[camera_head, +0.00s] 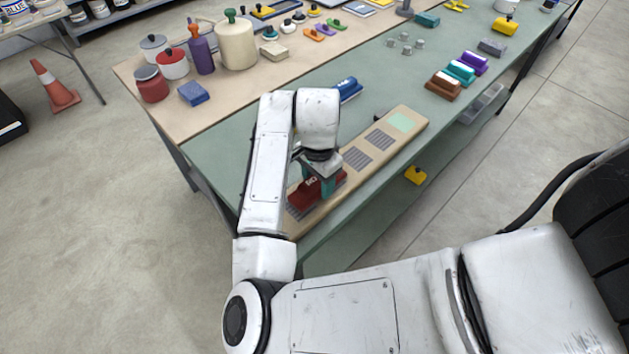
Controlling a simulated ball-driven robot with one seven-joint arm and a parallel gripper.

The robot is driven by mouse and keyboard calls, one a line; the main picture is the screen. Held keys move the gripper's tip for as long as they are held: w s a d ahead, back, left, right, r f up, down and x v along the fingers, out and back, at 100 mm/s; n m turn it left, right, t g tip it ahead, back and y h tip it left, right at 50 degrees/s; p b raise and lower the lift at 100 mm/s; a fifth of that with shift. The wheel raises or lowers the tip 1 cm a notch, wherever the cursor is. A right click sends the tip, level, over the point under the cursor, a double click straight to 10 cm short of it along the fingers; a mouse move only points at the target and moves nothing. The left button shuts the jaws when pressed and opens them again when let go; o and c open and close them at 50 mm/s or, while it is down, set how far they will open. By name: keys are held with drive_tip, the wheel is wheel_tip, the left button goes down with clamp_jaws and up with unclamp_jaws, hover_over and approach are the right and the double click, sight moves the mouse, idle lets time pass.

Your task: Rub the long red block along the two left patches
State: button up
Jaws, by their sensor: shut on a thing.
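A long tan board (398,150) lies along the green table's near edge. It bears a pale green patch (403,122) at its far right end and grey striped patches, two of them in plain view: one (379,139) beside the green patch and one (357,158) nearer the middle. The long red block (306,197), with pale lettering, is at the board's left end. A grey striped patch (294,211) shows partly from under it. My gripper (319,183), with teal fingers, points down and is shut on the red block. Whether the block touches the board is unclear; my arm hides part of it.
A blue block (348,90) lies behind my wrist. Brown (443,86), teal (461,71) and purple (474,63) blocks stand right of the board. Pots, bottles and small tools fill the back table. A yellow object (415,175) shows below the table edge.

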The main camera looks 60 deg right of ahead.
sight(308, 183)
drive_tip(key=shift+w+a, duration=0.2)
drive_tip(key=shift+a, duration=0.55)
drive_tip(key=shift+w+a, duration=0.2)
drive_tip(key=shift+a, duration=0.5)
drive_tip(key=shift+s+d, duration=0.25)
drive_tip(key=shift+d, duration=0.45)
drive_tip(key=shift+s+d, duration=0.2)
drive_tip(key=shift+d, duration=0.5)
drive_tip(key=shift+d+p, duration=0.1)
drive_tip(key=shift+p, duration=0.2)
drive_tip(key=shift+w+a+b, duration=0.15)
drive_tip(key=shift+w+a, duration=0.1)
drive_tip(key=shift+a, duration=0.5)
drive_tip(key=shift+w+a+b, duration=0.15)
drive_tip(key=shift+w+a, duration=0.05)
drive_tip(key=shift+a, duration=0.55)
drive_tip(key=shift+s+d+p, duration=0.25)
drive_tip(key=shift+d+p, duration=0.05)
drive_tip(key=shift+d, duration=0.5)
wheel_tip(308, 183, up, 7)
drive_tip(key=p, duration=0.6)
drive_tip(key=shift+r, duration=0.1)
